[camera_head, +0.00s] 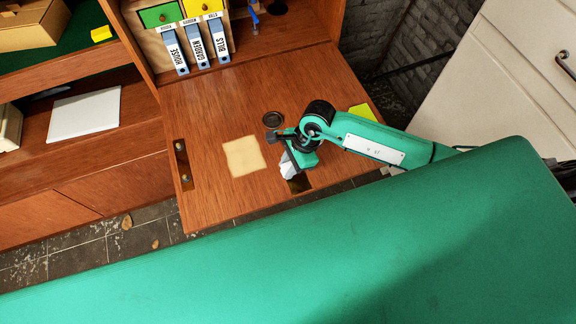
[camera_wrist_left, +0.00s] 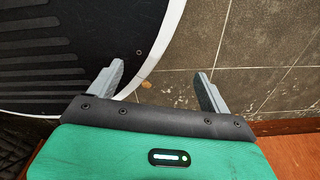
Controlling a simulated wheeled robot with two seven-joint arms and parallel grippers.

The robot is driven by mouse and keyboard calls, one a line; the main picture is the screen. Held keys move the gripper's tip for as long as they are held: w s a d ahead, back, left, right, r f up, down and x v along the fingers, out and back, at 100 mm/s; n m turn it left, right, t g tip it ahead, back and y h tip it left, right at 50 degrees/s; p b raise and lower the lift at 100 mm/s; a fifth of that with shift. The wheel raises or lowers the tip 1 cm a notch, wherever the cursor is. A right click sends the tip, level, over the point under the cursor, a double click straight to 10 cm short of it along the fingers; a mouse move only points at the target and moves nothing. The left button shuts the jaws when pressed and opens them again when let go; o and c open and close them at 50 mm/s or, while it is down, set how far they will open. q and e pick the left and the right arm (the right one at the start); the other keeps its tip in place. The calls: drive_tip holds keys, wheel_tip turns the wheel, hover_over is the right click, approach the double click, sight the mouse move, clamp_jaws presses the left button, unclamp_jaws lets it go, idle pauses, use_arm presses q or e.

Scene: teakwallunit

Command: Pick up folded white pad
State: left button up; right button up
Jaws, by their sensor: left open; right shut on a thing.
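My right gripper (camera_head: 292,165) is over the wooden fold-down desktop (camera_head: 215,110), near its front right edge. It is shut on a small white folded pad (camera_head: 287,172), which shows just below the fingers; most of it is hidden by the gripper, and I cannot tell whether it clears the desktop. My left gripper shows only in the left wrist view (camera_wrist_left: 162,88).
A cream square sheet (camera_head: 243,156) lies flat left of the right gripper. A dark round dish (camera_head: 272,118) and a yellow item (camera_head: 362,111) lie behind. Labelled binders (camera_head: 196,46) stand at the back. A white flat item (camera_head: 84,113) lies on the left shelf.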

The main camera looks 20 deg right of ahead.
sight(288, 166)
drive_tip(key=shift+r, duration=0.6)
use_arm(q)
drive_tip(key=shift+w+d+f+b, duration=0.15)
drive_tip(key=shift+w+d+b, duration=0.05)
drive_tip(key=shift+w+b, duration=0.65)
use_arm(e)
wheel_tip(288, 166, up, 19)
drive_tip(key=shift+f, duration=0.15)
drive_tip(key=o, duration=0.4)
drive_tip(key=c, duration=0.3)
use_arm(q)
drive_tip(key=shift+w+a, duration=0.3)
drive_tip(key=shift+a, duration=0.4)
use_arm(e)
drive_tip(key=shift+c, duration=0.2)
